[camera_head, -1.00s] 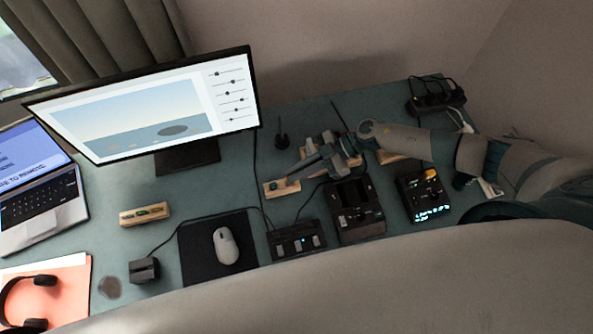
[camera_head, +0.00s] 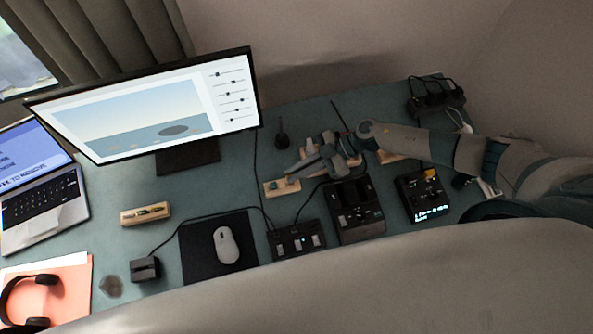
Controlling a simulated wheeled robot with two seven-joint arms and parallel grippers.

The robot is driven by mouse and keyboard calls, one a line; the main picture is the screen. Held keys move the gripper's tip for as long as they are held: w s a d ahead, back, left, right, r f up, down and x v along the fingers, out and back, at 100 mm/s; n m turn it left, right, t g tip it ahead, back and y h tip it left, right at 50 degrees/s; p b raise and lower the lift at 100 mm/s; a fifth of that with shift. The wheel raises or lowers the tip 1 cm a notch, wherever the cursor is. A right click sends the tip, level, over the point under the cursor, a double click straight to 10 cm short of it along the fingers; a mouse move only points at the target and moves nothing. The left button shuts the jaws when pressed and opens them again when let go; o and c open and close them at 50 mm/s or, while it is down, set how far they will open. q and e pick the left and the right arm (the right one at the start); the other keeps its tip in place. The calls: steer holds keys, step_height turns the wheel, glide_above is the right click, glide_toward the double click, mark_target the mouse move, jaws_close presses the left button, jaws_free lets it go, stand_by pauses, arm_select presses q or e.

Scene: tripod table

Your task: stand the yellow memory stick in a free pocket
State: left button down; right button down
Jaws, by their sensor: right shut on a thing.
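My right gripper (camera_head: 303,168) is over the back middle of the desk, just above and behind a small wooden block (camera_head: 283,188). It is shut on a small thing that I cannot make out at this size. I cannot clearly identify the yellow memory stick; a small orange-yellow patch (camera_head: 430,174) shows on the black device with a lit display (camera_head: 424,197) at the right. Another wooden block (camera_head: 145,214) with a dark, greenish piece on it lies left of the mouse pad. Pockets in the blocks are too small to tell. My left gripper is not in view.
A black twin-slot unit (camera_head: 354,208) and a switch box (camera_head: 297,240) stand in front of the gripper. My right forearm passes over a wooden piece (camera_head: 389,157). The monitor (camera_head: 150,110) stands at left; cables cross the desk. A mouse (camera_head: 226,245) lies on its pad.

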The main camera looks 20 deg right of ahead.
steer(key=shift+f+b, duration=0.5)
steer(key=shift+f, duration=0.15)
steer(key=c, duration=1.8)
jaws_free()
steer(key=shift+s, duration=0.1)
steer(key=shift+o, duration=0.2)
steer(key=shift+d, duration=0.2)
steer(key=b+v, duration=0.6)
steer(key=v, duration=1.1)
